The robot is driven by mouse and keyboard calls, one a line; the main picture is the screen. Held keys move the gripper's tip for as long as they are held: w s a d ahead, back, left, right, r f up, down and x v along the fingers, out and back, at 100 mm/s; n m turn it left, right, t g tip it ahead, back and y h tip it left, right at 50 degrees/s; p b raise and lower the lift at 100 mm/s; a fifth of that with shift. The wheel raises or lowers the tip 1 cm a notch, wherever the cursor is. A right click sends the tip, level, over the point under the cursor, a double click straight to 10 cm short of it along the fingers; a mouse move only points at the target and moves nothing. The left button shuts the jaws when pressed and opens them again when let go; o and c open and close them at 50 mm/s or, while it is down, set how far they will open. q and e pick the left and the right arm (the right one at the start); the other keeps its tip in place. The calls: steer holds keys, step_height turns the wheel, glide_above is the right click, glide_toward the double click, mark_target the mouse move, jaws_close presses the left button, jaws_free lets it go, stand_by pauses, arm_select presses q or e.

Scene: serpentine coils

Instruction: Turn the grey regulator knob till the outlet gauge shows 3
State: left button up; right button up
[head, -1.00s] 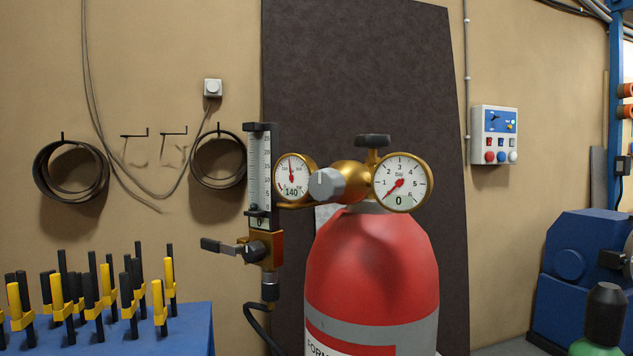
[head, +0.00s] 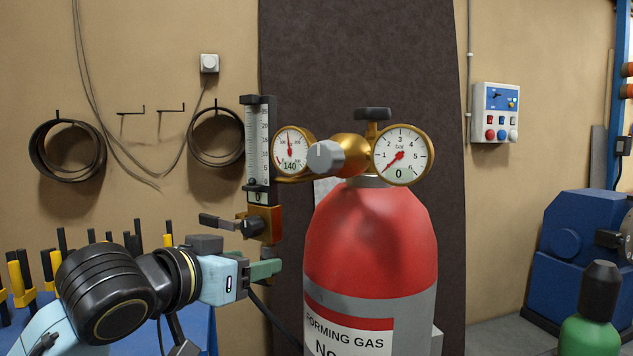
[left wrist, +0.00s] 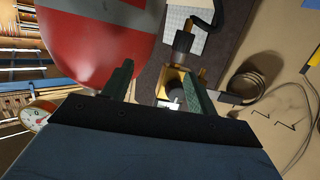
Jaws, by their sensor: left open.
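The grey regulator knob (head: 325,157) sits on the brass regulator body (head: 351,152) on top of the red gas cylinder (head: 371,240). The outlet gauge (head: 402,155), to the right of the knob, reads 0. The smaller gauge (head: 292,150) on the left reads 140. My left gripper (head: 272,269) is below and left of the knob, near the bottom of the flowmeter, apart from the knob. In the left wrist view its green fingers (left wrist: 158,88) are spread and nothing is held between them. My right gripper is not in view.
The flowmeter tube (head: 257,140) with its brass block and small black valve knob (head: 251,227) stands left of the regulator. A black-topped valve handwheel (head: 372,114) rises behind the gauges. A green cylinder (head: 590,330) stands at lower right.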

arm_select(q)
steer(key=s+d+r+m+h, duration=0.2)
steer(key=s+r, duration=0.5)
steer(key=r, duration=0.3)
steer(key=m+t, duration=0.1)
steer(key=m, duration=0.2)
glide_toward(319, 155)
steer(key=shift+h, duration=0.3)
steer(key=p+x, duration=0.4)
steer(key=p, duration=1.3)
steer(key=shift+w, duration=0.25)
steer(key=p+x, duration=0.1)
steer(key=x, duration=0.4)
steer(key=shift+f, duration=0.15)
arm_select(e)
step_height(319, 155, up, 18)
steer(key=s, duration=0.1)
arm_select(q)
steer(key=shift+w, duration=0.1)
steer(key=shift+c, duration=0.5)
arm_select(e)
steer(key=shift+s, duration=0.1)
arm_select(q)
steer(key=c, duration=0.9)
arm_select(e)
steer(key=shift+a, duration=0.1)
